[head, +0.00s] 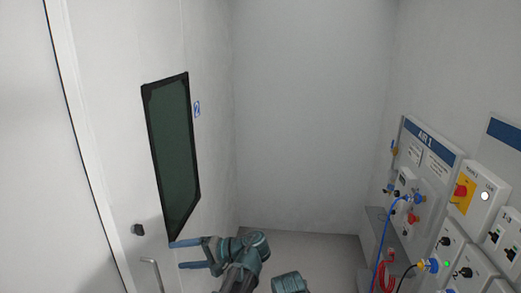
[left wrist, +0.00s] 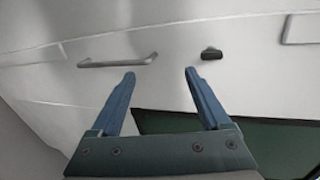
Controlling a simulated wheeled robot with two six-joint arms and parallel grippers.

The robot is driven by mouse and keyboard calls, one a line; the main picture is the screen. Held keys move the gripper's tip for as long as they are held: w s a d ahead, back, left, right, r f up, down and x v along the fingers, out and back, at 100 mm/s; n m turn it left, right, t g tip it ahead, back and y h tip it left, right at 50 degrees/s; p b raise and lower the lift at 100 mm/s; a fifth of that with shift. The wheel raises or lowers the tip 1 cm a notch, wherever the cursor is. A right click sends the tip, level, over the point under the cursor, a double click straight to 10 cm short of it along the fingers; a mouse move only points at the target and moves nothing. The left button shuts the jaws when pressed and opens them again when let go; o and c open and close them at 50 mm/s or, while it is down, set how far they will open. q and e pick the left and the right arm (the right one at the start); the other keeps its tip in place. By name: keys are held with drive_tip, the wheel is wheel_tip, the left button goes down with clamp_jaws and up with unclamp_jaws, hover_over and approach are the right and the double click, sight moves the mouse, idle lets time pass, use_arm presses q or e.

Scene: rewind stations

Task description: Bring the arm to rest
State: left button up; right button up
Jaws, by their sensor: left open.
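My left gripper (head: 178,255) is low in the head view, in front of the white door (head: 120,130), with its fingers pointing left. In the left wrist view the two blue fingers (left wrist: 155,90) are apart with nothing between them. Beyond the fingertips are the door's pull handle (left wrist: 118,61) and a small dark knob (left wrist: 211,53). The head view also shows the handle (head: 152,275) and the knob (head: 138,230), left of the fingers. I see no contact between the fingers and the door. A part of my other arm shows at the bottom; my right gripper is not in view.
The door has a dark window (head: 172,155) and a small blue sign (head: 197,109). On the right wall are an AIR 1 panel (head: 425,160) with a blue hose (head: 383,240) and red coil, and several switch boxes (head: 478,190). The floor (head: 315,250) in the middle looks clear.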

use_arm(q)
drive_tip(key=s+f+h, duration=0.5)
drive_tip(key=f+h, duration=0.2)
drive_tip(key=f, duration=0.4)
drive_tip(key=s+d+f+m+h+b, duration=0.1)
drive_tip(key=s+d+f+h+b, duration=0.2)
drive_tip(key=d+f, duration=0.3)
drive_tip(key=s+d+f+m+g+h+b, duration=0.1)
drive_tip(key=s+d+f+h+b, duration=0.2)
drive_tip(key=d, duration=1)
drive_tip(key=s+f+b, duration=0.2)
drive_tip(key=s+f, duration=0.1)
drive_tip(key=shift+s+f+h, duration=0.2)
drive_tip(key=shift+f+h, duration=0.1)
drive_tip(key=shift+f, duration=0.1)
drive_tip(key=shift+d, duration=0.1)
drive_tip(key=shift+c, duration=0.2)
